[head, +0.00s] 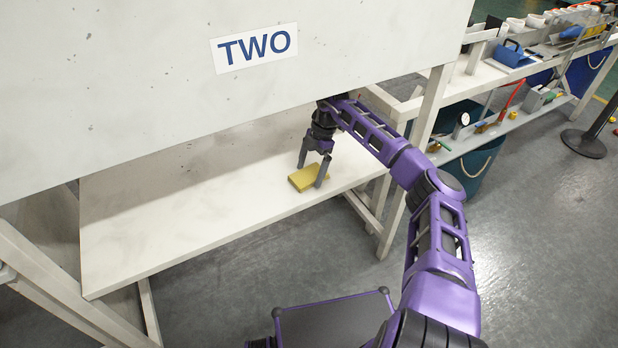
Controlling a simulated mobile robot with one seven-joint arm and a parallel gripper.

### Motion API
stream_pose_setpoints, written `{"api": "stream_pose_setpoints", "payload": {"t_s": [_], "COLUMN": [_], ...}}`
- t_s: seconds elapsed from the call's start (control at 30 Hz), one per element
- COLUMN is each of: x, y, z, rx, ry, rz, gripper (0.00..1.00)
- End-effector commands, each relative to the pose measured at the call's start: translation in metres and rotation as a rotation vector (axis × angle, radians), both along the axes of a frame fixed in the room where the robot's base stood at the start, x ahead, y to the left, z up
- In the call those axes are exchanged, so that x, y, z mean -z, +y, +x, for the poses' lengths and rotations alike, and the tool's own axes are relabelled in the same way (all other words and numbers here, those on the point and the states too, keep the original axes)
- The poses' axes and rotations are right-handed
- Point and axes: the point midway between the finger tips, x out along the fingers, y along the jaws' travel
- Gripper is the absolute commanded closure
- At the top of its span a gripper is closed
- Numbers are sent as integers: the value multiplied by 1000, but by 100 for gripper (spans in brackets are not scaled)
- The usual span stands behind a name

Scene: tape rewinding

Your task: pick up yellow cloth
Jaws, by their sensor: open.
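The yellow cloth (303,180) is a small, flat, folded block on the white lower shelf (150,240), near the shelf's right end. My gripper (311,174) points down at it from above. The fingers are open and spread, one at the cloth's far left side and one at its right side. The right finger hides part of the cloth's right side. I cannot tell whether either finger touches the cloth.
A white upper panel labelled TWO (254,48) overhangs the shelf close above my gripper. A white table leg (425,115) stands to the right, near my arm. A bench (480,80) with tools and a blue dustpan (513,55) is at upper right. The shelf left of the cloth is bare.

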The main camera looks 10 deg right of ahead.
Motion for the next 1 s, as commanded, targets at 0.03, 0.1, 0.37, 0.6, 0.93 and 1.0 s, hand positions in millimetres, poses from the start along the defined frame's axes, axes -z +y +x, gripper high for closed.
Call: {"api": "stream_pose_setpoints", "payload": {"t_s": [0.03, 0.1, 0.37, 0.6, 0.93, 1.0], "x": [2, 2, 1, 2, -1, -5], "y": [1, 1, 0, 0, 0, 0], "z": [0, 0, 0, 0, 0, 1], "rx": [-1, -1, -1, -1, -1, -1], "ry": [-1, 0, -1, -1, -1, -2], "rz": [1, 0, -1, -1, -2, -2], "gripper": [0, 0, 22, 65, 70, 70]}}
